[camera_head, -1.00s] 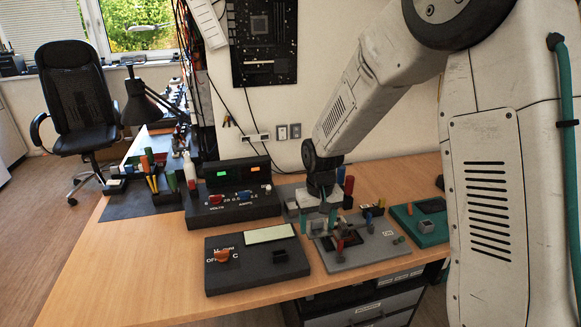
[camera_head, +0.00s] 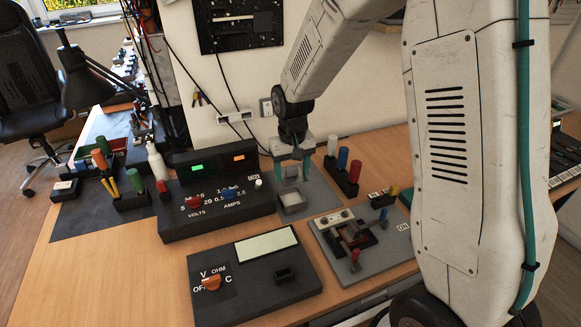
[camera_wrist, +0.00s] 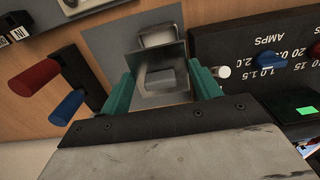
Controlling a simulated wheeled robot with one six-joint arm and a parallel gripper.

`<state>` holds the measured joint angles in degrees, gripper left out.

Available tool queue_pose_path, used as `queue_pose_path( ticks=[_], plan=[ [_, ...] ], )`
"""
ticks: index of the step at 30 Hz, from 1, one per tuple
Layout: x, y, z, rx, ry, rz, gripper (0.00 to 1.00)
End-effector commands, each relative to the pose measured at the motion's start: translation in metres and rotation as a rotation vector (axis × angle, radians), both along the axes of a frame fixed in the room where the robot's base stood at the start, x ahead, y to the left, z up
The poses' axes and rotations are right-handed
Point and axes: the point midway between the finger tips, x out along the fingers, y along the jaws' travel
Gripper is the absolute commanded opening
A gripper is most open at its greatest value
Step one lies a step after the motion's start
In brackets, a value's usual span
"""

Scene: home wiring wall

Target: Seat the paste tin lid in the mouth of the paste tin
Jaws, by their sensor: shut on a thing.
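My gripper (camera_head: 292,170) has two teal fingers and is shut on the paste tin lid (camera_head: 291,173), a grey square plate with a raised block on top. The lid also shows between the fingers in the wrist view (camera_wrist: 160,76). The paste tin (camera_head: 292,204) is a small grey open box on a grey base. In the wrist view the tin (camera_wrist: 159,31) lies just beyond the lid's far edge, its mouth partly visible. The lid looks to be above the base and apart from the tin's mouth. The exact height gap cannot be told.
A black power supply (camera_head: 215,207) stands close left of the gripper. A rack of white, blue and red cylinders (camera_head: 342,168) stands close right. A grey switch board (camera_head: 360,240) and a black meter (camera_head: 254,275) lie in front. The wall is behind.

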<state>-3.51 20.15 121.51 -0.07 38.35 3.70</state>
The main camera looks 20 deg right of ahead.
Motion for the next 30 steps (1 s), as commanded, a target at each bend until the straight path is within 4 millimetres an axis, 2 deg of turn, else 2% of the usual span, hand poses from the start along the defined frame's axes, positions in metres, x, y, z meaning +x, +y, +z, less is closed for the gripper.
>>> queue_pose_path(
  ticks=[5,21,30],
  plan=[
    [-0.002,0.001,0.000,0.000,0.000,0.002,0.40],
    [-0.002,0.002,-0.046,0.000,0.001,0.002,0.40],
    [-0.002,0.001,-0.058,0.000,0.000,0.002,0.40]
  ],
)
